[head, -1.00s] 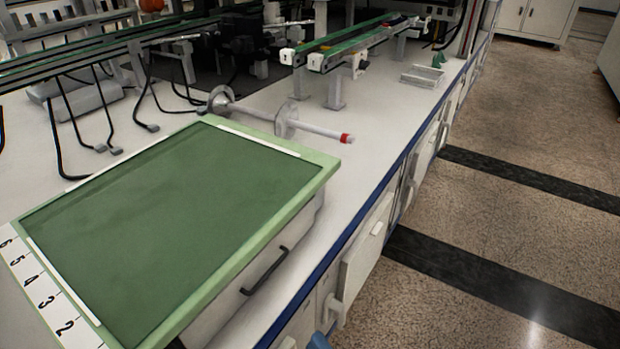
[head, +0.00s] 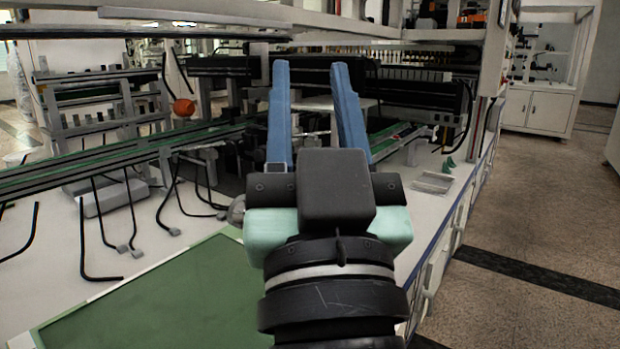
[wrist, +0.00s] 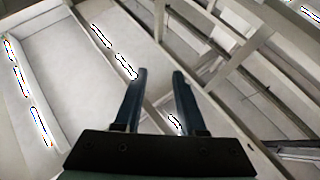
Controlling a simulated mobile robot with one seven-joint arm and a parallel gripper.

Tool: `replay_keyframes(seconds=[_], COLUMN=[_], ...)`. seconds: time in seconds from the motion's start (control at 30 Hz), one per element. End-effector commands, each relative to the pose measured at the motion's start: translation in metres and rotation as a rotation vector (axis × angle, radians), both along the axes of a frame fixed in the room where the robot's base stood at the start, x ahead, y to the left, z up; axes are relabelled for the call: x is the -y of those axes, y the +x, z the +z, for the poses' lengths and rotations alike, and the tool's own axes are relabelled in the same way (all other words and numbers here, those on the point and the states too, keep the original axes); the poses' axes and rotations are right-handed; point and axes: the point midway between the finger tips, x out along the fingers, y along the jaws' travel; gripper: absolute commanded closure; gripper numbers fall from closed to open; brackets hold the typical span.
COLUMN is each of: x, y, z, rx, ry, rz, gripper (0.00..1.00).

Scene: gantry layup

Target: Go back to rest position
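My gripper (head: 314,82) is raised in the middle of the head view, above the bench. Its two blue fingers stand apart with nothing between them. In the wrist view my gripper (wrist: 158,82) also shows both fingers spread and empty. The wrist view looks toward pale panels and frame beams (wrist: 215,50), not the bench top.
A green mat (head: 170,300) lies on the white bench at the lower left. Conveyor rails (head: 100,160) and black cables stand behind it. An orange ball-like object (head: 184,107) is at the back left. A small metal tray (head: 433,182) sits on the right. Open floor (head: 540,220) lies right of the bench.

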Motion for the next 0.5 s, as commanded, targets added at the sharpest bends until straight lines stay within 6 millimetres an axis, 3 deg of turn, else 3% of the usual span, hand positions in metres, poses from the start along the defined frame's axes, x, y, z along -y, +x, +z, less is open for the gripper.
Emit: replay_keyframes(seconds=[0.03, 0.1, 0.17, 0.5], x=[-0.004, -0.005, -0.002, -0.002], y=[-0.025, -0.061, -0.050, -0.048], z=[0.039, 0.078, 0.104, 0.207], rx=[0.106, 0.236, 0.199, 0.191], ry=[-0.017, -0.029, -0.029, -0.030], rz=[-0.044, -0.114, -0.110, -0.108], gripper=[0.60, 0.60, 0.60, 0.60])
